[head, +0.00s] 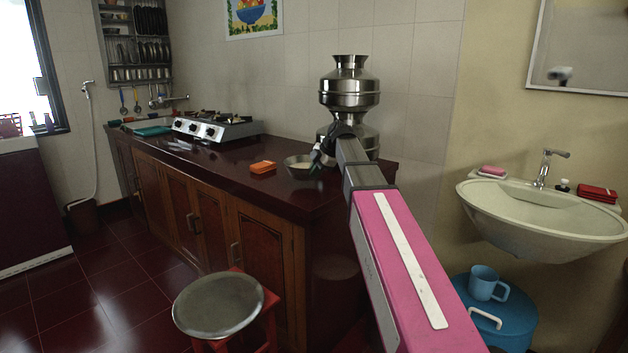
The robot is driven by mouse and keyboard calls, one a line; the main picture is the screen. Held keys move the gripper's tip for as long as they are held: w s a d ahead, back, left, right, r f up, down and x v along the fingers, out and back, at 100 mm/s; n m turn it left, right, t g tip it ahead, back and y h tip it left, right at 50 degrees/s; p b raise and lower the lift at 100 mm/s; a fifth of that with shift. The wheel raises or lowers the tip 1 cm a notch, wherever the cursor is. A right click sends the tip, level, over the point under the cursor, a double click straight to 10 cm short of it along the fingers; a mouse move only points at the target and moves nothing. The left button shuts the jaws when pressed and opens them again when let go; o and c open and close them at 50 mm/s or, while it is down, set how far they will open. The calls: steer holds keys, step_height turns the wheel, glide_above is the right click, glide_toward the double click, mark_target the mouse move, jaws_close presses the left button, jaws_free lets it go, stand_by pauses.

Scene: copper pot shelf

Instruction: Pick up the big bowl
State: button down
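A grey metal bowl (297,172) sits on the dark red countertop, near its front right corner. It is the only loose bowl I make out on the counter. My gripper (315,160) is at the right side of the bowl, at about rim height, and hides part of that side. The fingers are small and dark here. I cannot tell whether they touch the rim or whether they are open or shut.
Stacked metal pots (349,88) stand close behind my arm. An orange block (263,167) lies left of the bowl, and a gas stove (217,127) stands farther left. A stool with a round metal top (218,303) stands before the counter; a sink (540,215) is right.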

steer(key=s+a+r, duration=0.7)
steer(key=a, duration=0.2)
steer(key=s+d+f+m+t+h, duration=0.1)
steer(key=s+d+m+h, duration=0.1)
steer(key=d+m+h, duration=0.3)
steer(key=s+d+f+m+t+h, duration=0.1)
steer(key=s+d+m+h, duration=0.2)
steer(key=d+m, duration=1.1)
steer(key=shift+s+d+f+m+t+h, duration=0.25)
steer(key=shift+s+m+t+h, duration=0.15)
steer(key=shift+m+h, duration=0.55)
